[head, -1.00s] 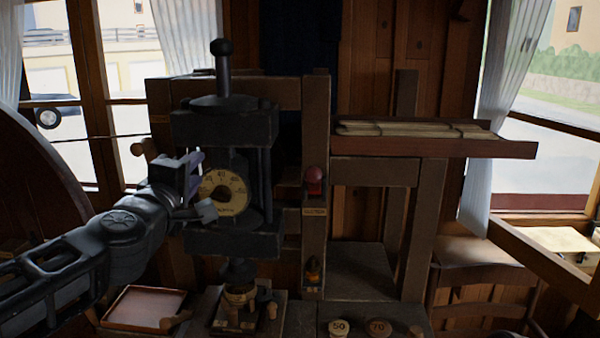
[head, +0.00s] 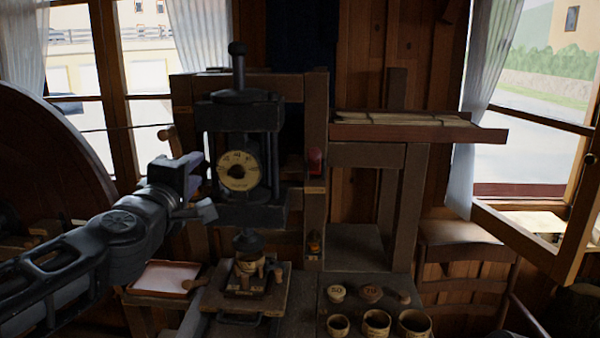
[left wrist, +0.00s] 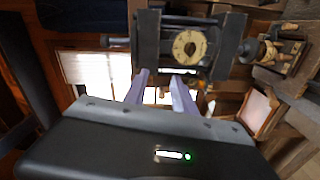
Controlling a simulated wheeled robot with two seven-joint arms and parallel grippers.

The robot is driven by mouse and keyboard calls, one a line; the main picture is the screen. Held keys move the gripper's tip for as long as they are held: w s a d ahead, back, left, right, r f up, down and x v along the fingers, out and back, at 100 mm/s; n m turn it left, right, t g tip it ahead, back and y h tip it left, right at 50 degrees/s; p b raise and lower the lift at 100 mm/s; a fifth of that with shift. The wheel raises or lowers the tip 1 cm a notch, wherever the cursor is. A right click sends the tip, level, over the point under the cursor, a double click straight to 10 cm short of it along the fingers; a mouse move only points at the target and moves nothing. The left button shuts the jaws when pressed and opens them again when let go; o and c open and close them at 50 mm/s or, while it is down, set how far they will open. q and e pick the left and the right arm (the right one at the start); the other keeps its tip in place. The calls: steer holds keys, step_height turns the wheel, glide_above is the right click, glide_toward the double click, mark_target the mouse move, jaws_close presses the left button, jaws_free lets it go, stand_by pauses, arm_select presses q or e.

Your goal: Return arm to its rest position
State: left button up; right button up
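My left arm comes in from the left in the head view. Its gripper (head: 203,188) is beside the left edge of the dark press (head: 240,214), near the round cream dial (head: 239,171). In the left wrist view the two pale purple fingers (left wrist: 162,80) stand apart with nothing between them, pointing toward the press frame (left wrist: 148,45) and its dial (left wrist: 189,45). The gripper looks clear of the dial, but I cannot tell its exact distance from the frame. My right gripper is not in view.
Below the press is a wooden block with pegs (head: 246,284). A shelf (head: 420,134) juts out at right. A large wooden wheel (head: 50,150) is at far left.

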arm_select(q)
steer(key=s+d+f+m+g+h+b, duration=0.1)
steer(key=d+f+m+g, duration=0.25)
steer(key=f, duration=1.25)
steer(key=s+d+f+m+g+b, duration=0.15)
steer(key=f+m, duration=0.25)
steer(key=f, duration=1.2)
steer(key=s+d+f+m+g+h+b, duration=0.1)
steer(key=d+f+m+g+b, duration=0.2)
steer(key=f, duration=1.3)
steer(key=s+d+f+m+g+b, duration=0.1)
steer(key=s+f+g, duration=0.3)
steer(key=s+f, duration=1.1)
steer(key=s+d+f+m+g+h+b, duration=0.1)
steer(key=s+f+g, duration=0.4)
steer(key=s+f, duration=0.9)
step_height(320, 180, down, 3)
steer(key=shift+s+d+f+m+b, duration=0.1)
steer(key=shift+s+d+m+b, duration=0.3)
steer(key=shift+d+b, duration=0.7)
steer(key=shift+w+a, duration=0.1)
steer(key=shift+a, duration=0.1)
steer(key=shift+a, duration=0.1)
